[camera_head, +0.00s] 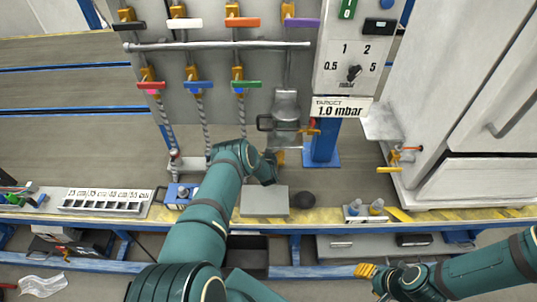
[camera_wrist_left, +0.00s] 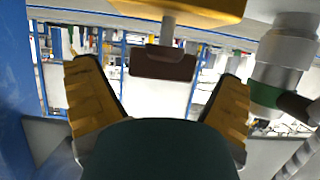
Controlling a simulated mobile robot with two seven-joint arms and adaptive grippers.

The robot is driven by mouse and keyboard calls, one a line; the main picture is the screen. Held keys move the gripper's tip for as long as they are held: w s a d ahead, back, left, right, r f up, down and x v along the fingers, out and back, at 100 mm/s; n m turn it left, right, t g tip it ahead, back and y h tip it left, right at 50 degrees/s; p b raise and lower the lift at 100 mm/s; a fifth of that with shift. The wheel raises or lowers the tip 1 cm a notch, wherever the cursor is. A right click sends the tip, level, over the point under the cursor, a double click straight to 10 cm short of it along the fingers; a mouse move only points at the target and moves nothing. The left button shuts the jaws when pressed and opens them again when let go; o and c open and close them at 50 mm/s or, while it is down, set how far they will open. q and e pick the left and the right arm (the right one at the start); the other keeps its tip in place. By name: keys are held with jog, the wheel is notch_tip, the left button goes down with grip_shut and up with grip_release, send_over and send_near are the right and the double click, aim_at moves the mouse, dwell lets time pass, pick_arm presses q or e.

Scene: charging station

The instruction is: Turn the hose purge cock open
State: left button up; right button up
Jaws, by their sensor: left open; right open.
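My left gripper (camera_head: 279,158) is below the valve panel, mostly hidden behind my own left wrist. In the left wrist view its two yellow fingers (camera_wrist_left: 160,76) are spread apart, with a dark brown bar handle (camera_wrist_left: 163,65) on a pale stem between or beyond them; contact is not clear. A yellow body (camera_wrist_left: 190,10) is above the stem. I cannot tell which is the purge cock. My right gripper (camera_head: 366,271) is open and empty, low at right.
The panel carries several cocks with coloured handles, including a green one (camera_head: 246,84), and a horizontal pipe (camera_head: 217,46). A dial (camera_head: 354,73) sits above a "1.0 mbar" sign (camera_head: 340,108). A white cabinet (camera_head: 455,100) stands right. A grey block (camera_head: 264,202) lies on the bench.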

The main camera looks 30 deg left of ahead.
pick_arm(q)
jog(key=shift+w+a+f, duration=0.2)
jog(key=shift+w+a, duration=0.05)
jog(key=shift+w, duration=0.2)
jog(key=c, duration=1.2)
